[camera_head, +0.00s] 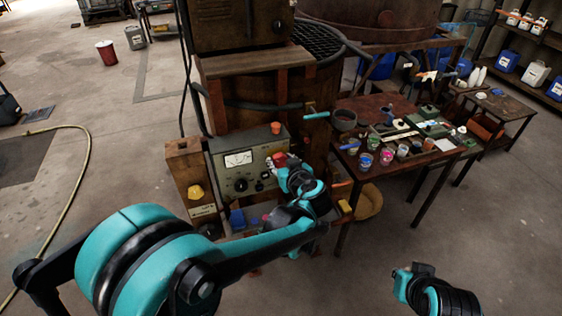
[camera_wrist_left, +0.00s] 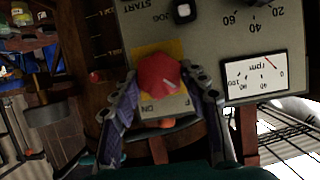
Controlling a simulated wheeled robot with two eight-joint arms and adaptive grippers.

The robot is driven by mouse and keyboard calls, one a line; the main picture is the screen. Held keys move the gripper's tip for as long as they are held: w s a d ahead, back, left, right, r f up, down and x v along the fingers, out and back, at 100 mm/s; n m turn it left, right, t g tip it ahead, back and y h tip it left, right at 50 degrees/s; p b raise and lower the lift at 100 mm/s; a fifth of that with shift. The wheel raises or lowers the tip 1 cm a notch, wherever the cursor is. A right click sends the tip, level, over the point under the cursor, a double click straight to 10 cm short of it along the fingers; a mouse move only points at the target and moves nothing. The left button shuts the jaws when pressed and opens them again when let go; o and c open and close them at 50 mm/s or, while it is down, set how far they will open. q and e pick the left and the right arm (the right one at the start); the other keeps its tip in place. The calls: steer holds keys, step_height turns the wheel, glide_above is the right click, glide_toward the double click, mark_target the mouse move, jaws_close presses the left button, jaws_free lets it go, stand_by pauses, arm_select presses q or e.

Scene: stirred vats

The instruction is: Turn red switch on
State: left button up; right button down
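The red switch (camera_wrist_left: 160,74) is a faceted knob on a yellow plate, on the grey control panel (camera_head: 228,178). The wrist view shows the panel upside down, with "ON" printed by the plate and the "OFF" lettering partly hidden by a finger. My left gripper (camera_wrist_left: 160,82) has one finger on each side of the knob, and both tips appear to touch it. In the head view the red switch (camera_head: 279,160) shows just beyond my left gripper (camera_head: 287,166). My right gripper (camera_head: 403,283) is low at the right, away from the panel; its fingers do not show clearly.
The panel also carries an rpm meter (camera_head: 238,159) and an orange knob (camera_head: 276,128) stands above it. A yellow button (camera_head: 195,192) is on the post at left. A table (camera_head: 373,104) with paint pots stands at right.

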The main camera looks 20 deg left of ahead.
arm_select(q)
steer(key=c, duration=0.4)
steer(key=shift+c, duration=0.2)
steer(key=m+y+b, duration=0.1)
steer(key=m+g, duration=0.1)
steer(key=shift+w+d+f+m+y+b, duration=0.15)
steer(key=shift+d+m+y+b, duration=0.05)
steer(key=shift+m+y+b, duration=0.2)
steer(key=m+y+b, duration=0.1)
steer(key=m, duration=0.1)
steer(key=shift+d+f+m+g+y+b, duration=0.1)
steer(key=shift+m+g+y+b, duration=0.2)
steer(key=m+y+b, duration=0.1)
steer(key=m, duration=0.1)
steer(key=m+y+b, duration=0.1)
steer(key=m+b, duration=0.1)
steer(key=shift+w+f, duration=0.1)
steer(key=shift+f, duration=0.1)
steer(key=shift+d+m+y+b, duration=0.1)
steer(key=shift+m+y+b, duration=1)
steer(key=shift+m, duration=0.9)
